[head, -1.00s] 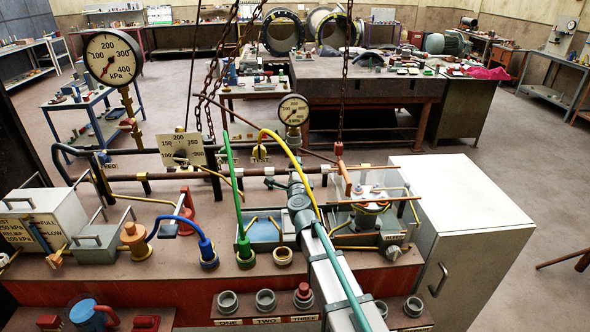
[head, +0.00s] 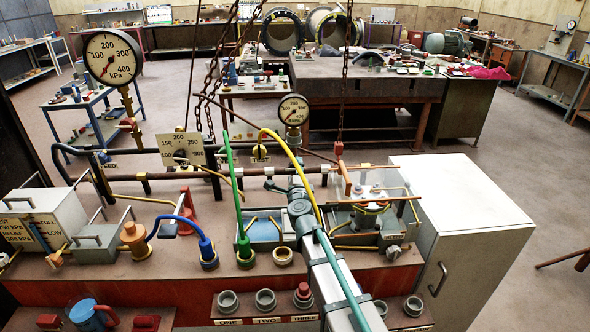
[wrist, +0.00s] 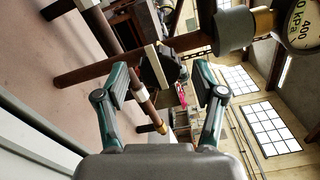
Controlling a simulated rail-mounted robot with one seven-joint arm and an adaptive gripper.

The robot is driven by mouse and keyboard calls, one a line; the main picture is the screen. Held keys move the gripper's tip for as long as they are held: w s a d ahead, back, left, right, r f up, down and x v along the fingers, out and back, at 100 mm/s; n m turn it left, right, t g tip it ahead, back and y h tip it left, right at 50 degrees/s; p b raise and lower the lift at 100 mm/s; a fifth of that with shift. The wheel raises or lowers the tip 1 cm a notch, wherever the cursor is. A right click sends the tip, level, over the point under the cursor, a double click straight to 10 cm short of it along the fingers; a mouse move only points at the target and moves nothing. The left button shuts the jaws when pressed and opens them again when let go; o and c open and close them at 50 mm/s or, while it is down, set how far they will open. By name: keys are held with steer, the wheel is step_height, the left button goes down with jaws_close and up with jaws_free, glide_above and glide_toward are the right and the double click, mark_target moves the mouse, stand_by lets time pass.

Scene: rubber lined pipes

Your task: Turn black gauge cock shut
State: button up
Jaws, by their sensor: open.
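In the wrist view a dark, blocky black piece (wrist: 157,70), which looks like the black gauge cock's handle, sits by a brown pipe (wrist: 100,73), with a pale plate beside it. My gripper (wrist: 161,67) is open, with one teal-edged finger on each side of the black piece. I see gaps at both sides, and no clear contact. A gauge (wrist: 302,22) shows at the top right of the wrist view. In the head view the small round gauge (head: 293,110) stands behind my arm's end, which largely hides my fingers and the cock.
A yellow hose (head: 280,142) arches close to my arm, and a green upright handle (head: 234,185) stands to its left. Chains (head: 345,80) hang behind. A glass-sided box (head: 370,215) is at the right. A white cabinet (head: 470,220) stands further right.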

steer(key=s+d, duration=0.1)
steer(key=s, duration=0.9)
steer(key=shift+d, duration=0.3)
steer(key=shift+w, duration=0.1)
